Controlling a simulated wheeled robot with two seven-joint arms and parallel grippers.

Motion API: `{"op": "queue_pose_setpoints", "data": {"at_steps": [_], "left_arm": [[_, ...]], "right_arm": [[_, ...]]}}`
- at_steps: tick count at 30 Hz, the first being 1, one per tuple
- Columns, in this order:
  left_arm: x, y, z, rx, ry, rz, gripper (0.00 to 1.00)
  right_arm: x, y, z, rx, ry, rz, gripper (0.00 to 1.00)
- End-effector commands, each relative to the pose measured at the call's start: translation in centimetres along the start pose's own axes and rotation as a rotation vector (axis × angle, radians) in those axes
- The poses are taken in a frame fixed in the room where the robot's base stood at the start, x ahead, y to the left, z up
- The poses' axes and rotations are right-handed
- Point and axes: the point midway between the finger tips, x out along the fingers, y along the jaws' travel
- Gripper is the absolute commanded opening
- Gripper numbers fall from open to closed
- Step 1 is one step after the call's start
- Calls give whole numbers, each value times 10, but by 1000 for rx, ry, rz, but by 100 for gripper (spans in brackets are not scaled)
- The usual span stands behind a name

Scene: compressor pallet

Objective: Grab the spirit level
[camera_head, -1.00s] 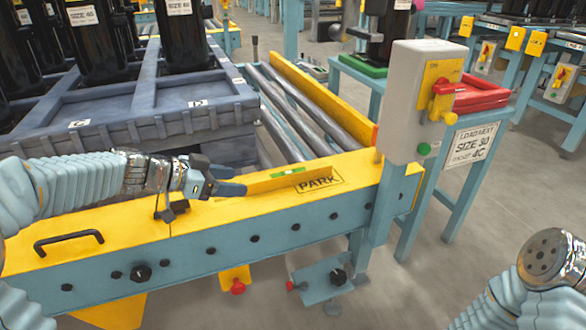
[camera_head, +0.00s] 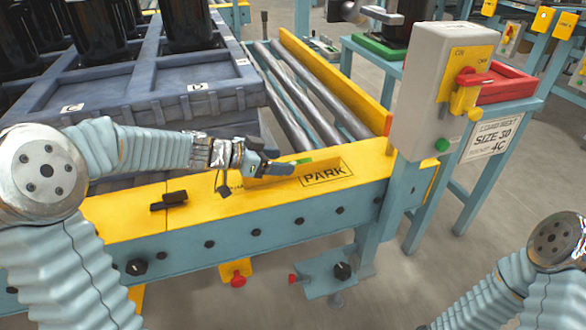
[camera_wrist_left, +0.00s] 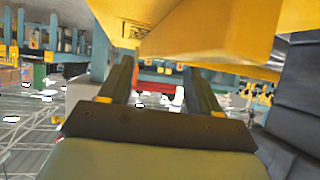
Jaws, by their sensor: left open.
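The spirit level (camera_head: 313,162) is a thin yellow bar with a green vial, lying on the yellow top of the conveyor's end beam beside the PARK label. My left gripper (camera_head: 284,168) is open at the level's left part, its dark fingers overlapping that part in the head view. Whether the fingers straddle the bar or touch it cannot be told. In the left wrist view the two fingers (camera_wrist_left: 160,85) stand apart, with a large yellow surface above them; I cannot tell whether it is level or beam. My right gripper is out of view.
A blue-grey pallet (camera_head: 150,110) with black cylinders stands behind my left arm. A black handle (camera_head: 169,200) lies on the beam. A grey control box (camera_head: 430,90) with a red and yellow switch rises at the beam's right end. Rollers (camera_head: 300,95) run behind.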

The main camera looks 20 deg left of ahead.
Motion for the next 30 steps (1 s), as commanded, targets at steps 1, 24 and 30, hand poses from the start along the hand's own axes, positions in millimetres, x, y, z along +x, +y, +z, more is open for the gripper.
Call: {"op": "queue_pose_setpoints", "data": {"at_steps": [1, 24, 30], "left_arm": [[9, 1, 0, -3, -1, 5, 63], [37, 0, 1, -1, 0, 1, 14], [37, 0, 1, 0, 1, 0, 0]], "right_arm": [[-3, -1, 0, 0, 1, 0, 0], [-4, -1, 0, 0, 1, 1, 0], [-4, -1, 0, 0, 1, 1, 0]]}}
